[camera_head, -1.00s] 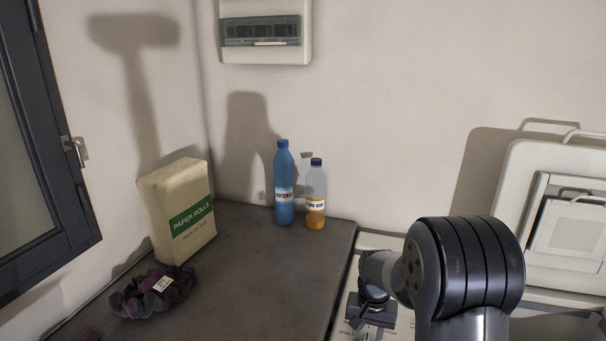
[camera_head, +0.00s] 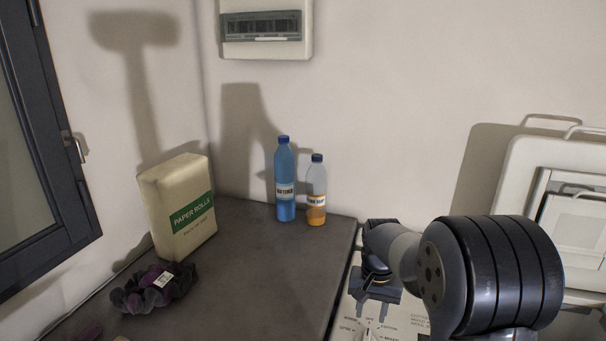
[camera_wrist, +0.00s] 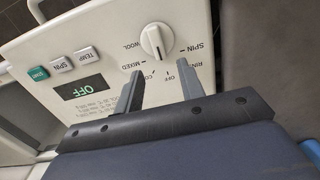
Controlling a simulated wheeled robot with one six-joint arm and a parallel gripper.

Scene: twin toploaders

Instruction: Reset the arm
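My gripper (camera_wrist: 160,76) is open and empty in the wrist view, its two grey fingers apart over a white control panel (camera_wrist: 105,28). A white dial (camera_wrist: 154,40) is just beyond the fingertips, and nothing is between the fingers. In the head view my gripper (camera_head: 373,308) points down over the same panel, at the right of the dark counter, partly behind my arm's wrist. My thick dark arm joint (camera_head: 495,275) fills the lower right.
The dark counter (camera_head: 255,275) holds a paper rolls pack (camera_head: 180,210), a purple scrunchie (camera_head: 150,290), a blue bottle (camera_head: 285,180) and a clear bottle with orange liquid (camera_head: 316,190). A raised white lid (camera_head: 530,185) is at right. The panel has several buttons and a display reading OFF (camera_wrist: 83,92).

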